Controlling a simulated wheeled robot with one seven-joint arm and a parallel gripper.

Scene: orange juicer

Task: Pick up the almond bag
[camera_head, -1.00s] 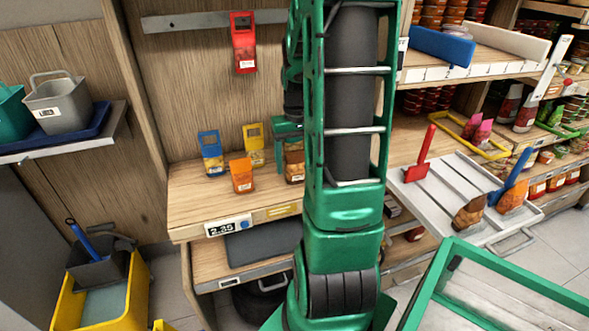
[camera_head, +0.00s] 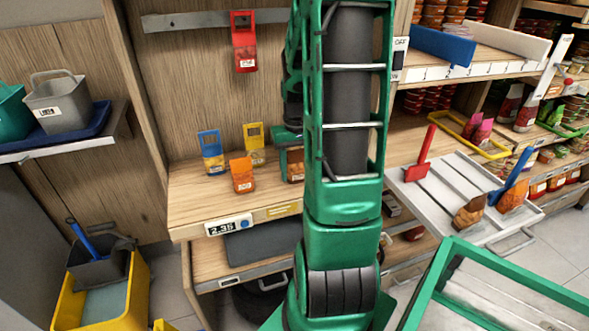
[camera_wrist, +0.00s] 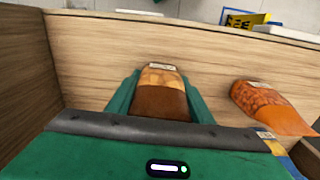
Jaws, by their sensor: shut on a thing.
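The brown bag with a tan nut-patterned lower part, which I take to be the almond bag, stands between my gripper's green fingers in the wrist view (camera_wrist: 160,100). My gripper (camera_wrist: 156,88) is shut on it, one finger on each side. Its label is too small to read. In the head view the bag (camera_head: 296,168) shows only as a strip beside my arm, at the wooden shelf (camera_head: 205,199). My gripper (camera_head: 287,150) is mostly hidden there by my arm.
An orange bag (camera_head: 242,175), a blue bag (camera_head: 212,153) and a yellow bag (camera_head: 255,146) stand left of the held bag. The orange bag is close by in the wrist view (camera_wrist: 268,108). A red bag (camera_head: 244,42) hangs on the wall above.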

